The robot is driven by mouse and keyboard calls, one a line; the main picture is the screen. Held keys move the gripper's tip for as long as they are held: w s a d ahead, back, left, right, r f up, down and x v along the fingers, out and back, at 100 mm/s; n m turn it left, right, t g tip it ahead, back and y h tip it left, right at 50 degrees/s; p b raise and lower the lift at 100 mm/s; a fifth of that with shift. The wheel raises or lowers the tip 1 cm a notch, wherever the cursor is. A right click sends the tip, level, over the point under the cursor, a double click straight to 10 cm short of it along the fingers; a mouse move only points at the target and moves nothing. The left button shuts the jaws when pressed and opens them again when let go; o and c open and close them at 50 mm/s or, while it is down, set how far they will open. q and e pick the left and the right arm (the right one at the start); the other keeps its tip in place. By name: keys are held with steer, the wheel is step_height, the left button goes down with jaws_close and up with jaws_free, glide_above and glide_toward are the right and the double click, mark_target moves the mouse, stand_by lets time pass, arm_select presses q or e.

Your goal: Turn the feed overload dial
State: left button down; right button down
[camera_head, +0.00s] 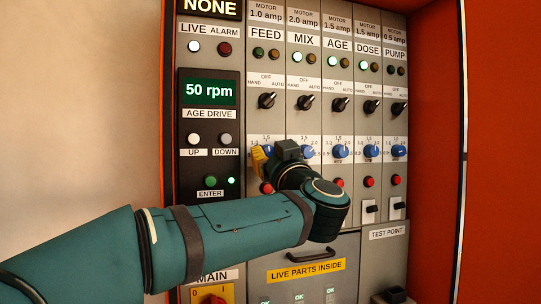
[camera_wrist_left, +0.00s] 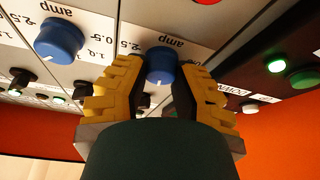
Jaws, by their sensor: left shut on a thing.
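The feed overload dial is a blue knob (camera_head: 267,149) under the FEED column of the panel, mostly hidden by my gripper in the head view. My left gripper (camera_head: 264,155), with yellow fingers, reaches the panel there from below. In the left wrist view the blue dial (camera_wrist_left: 160,66) sits between the two yellow fingers (camera_wrist_left: 160,82), which are shut on it. A white pointer line shows on the dial. The scale around it is partly hidden. My right gripper is not in view.
The MIX overload dial (camera_head: 307,152) is close to the right, with more blue dials beyond. Black selector switches (camera_head: 267,100) sit above and red buttons (camera_head: 340,182) below. The orange cabinet door (camera_head: 436,150) stands at the right.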

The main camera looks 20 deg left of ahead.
arm_select(q)
steer(key=n+g+y, duration=0.1)
steer(key=n, duration=0.2)
steer(key=n+g, duration=0.1)
steer(key=n, duration=0.2)
steer(key=shift+r+y, duration=0.1)
steer(key=shift+y, duration=0.3)
steer(key=shift+n+g+y+b, duration=0.35)
steer(key=shift+n+g, duration=0.85)
steer(key=shift+n, duration=1.1)
steer(key=shift+r, duration=0.1)
steer(key=shift+a, duration=0.1)
steer(key=c, duration=0.7)
jaws_free()
steer(key=v, duration=1.2)
